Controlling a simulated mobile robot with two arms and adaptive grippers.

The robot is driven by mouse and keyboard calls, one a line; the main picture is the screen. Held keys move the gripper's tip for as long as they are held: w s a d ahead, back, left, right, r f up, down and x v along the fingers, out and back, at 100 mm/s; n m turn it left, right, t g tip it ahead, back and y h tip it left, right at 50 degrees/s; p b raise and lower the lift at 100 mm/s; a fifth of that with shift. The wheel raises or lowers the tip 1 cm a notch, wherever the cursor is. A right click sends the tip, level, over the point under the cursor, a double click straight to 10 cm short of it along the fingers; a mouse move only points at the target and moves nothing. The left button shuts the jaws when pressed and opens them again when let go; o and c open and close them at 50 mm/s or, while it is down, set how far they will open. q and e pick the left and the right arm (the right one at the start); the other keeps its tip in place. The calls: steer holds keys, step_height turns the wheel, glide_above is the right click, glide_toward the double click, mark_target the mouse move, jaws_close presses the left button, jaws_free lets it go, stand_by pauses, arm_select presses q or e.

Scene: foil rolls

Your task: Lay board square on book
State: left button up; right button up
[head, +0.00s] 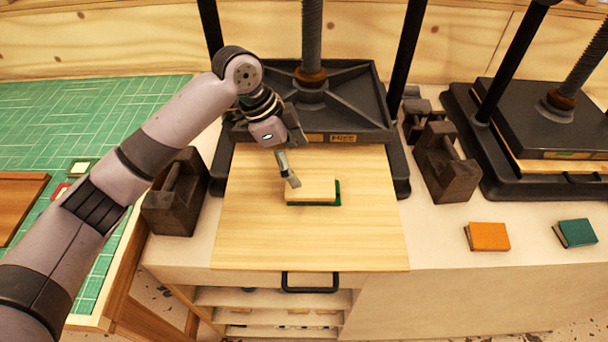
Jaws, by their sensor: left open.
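A small pale wooden board (315,190) lies on top of a green book (337,196). A green strip of the book shows at the board's right side and along its front edge, so the two outlines do not match fully. The book rests on a larger pale wooden panel (250,235) in front of the middle press. My left gripper (297,162) is open, with one fingertip over the board's left part; I cannot tell whether it touches. My right gripper is not in view.
The middle press (355,100) stands just behind the panel. Dark wooden blocks with handles flank it, one left (175,195) and one right (447,165). An orange book (487,237) and a teal book (575,233) lie at right. A green cutting mat (60,120) covers the left table.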

arm_select(q)
steer(key=v, duration=0.5)
steer(key=shift+a+r+b, duration=0.1)
steer(key=shift+r+b, duration=0.25)
steer(key=shift+b, duration=0.05)
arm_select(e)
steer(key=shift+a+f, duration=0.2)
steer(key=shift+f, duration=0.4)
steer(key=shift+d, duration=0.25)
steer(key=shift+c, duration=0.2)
